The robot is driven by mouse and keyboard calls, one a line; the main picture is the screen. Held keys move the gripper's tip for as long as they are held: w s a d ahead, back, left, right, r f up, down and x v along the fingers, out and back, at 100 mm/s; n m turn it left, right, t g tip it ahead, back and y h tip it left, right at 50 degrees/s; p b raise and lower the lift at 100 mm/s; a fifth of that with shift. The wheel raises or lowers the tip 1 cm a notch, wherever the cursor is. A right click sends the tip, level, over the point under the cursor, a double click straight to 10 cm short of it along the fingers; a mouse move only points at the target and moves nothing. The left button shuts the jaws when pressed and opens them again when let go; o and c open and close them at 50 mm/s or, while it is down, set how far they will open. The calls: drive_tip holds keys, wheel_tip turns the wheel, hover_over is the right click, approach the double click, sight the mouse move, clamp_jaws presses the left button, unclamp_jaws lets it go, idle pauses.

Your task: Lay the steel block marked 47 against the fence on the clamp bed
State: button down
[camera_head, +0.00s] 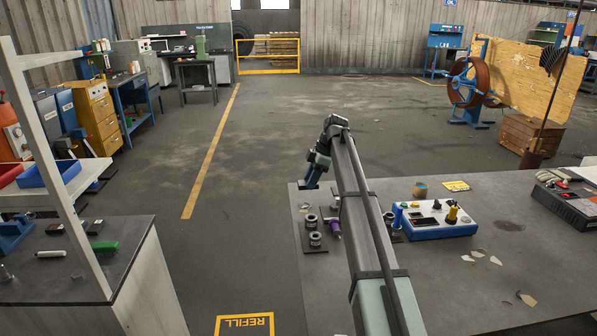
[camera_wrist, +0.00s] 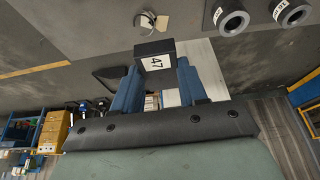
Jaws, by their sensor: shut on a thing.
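The steel block marked 47 (camera_wrist: 155,62) shows in the wrist view as a dark block with a white label. It sits between the two blue fingers of my gripper (camera_wrist: 157,78), which is shut on it. In the head view my gripper (camera_head: 312,178) is over the left edge of the right-hand grey table (camera_head: 480,262), and I cannot make out the block there. I cannot clearly identify the clamp bed or its fence in either view.
Round metal pieces (camera_head: 315,239) stand near the table's left edge; two labelled rings (camera_wrist: 232,17) show in the wrist view. A blue-and-white control box (camera_head: 436,226) stands farther right. A left bench (camera_head: 100,280) holds small parts. Open floor lies between.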

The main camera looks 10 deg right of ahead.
drive_tip(key=shift+r+m+t, duration=0.25)
drive_tip(key=shift+m+t, duration=0.05)
drive_tip(key=shift+m, duration=0.5)
drive_tip(key=m, duration=0.1)
drive_tip(key=m+t, duration=0.1)
drive_tip(key=shift+w+d+f+m, duration=0.15)
drive_tip(key=shift+w+m, duration=0.1)
drive_tip(key=shift+m, duration=0.15)
drive_tip(key=shift+d+m+t+h, duration=0.1)
drive_tip(key=shift+m+t+h, duration=0.2)
drive_tip(key=shift+m, duration=0.4)
drive_tip(key=shift+s+d+f+m+t, duration=0.15)
drive_tip(key=shift+s+f+m+t, duration=0.15)
drive_tip(key=shift+m, duration=0.4)
drive_tip(key=s+d+r+m+t+h, duration=0.1)
drive_tip(key=s+m, duration=0.3)
drive_tip(key=s, duration=0.8)
drive_tip(key=s+d+r+m+t+h, duration=0.15)
drive_tip(key=s+m, duration=0.25)
drive_tip(key=s, duration=0.8)
drive_tip(key=d+f+m+h, duration=0.2)
drive_tip(key=d+m, duration=0.1)
drive_tip(key=d, duration=1.2)
drive_tip(key=shift+g+y, duration=0.25)
drive_tip(key=shift+g, duration=0.1)
drive_tip(key=shift+f, duration=4.7)
